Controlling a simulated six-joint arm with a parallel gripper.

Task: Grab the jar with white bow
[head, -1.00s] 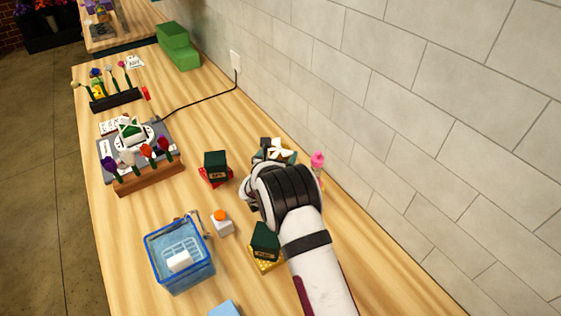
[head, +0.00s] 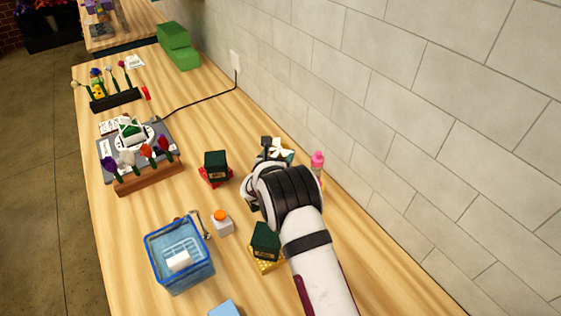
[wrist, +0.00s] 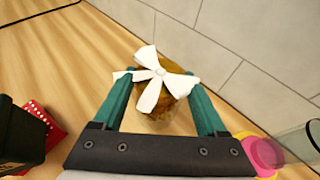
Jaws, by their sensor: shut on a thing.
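The jar with the white bow (wrist: 172,104) is amber-brown and sits between the two teal fingers of my gripper (wrist: 160,95) in the wrist view. Its white bow faces the camera and covers much of the jar. In the head view, the white bow (head: 281,149) shows just beyond my gripper (head: 277,152), near the wall; the jar's body is mostly hidden by my arm. My gripper is shut on the jar. I cannot tell whether the jar's base touches the table.
A pink-topped bottle (head: 317,163) stands close to the right of my gripper, by the wall. A dark green box on red (head: 215,166) is to the left, and another on yellow (head: 265,240) is nearer. A blue basket (head: 180,256) stands at the front left.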

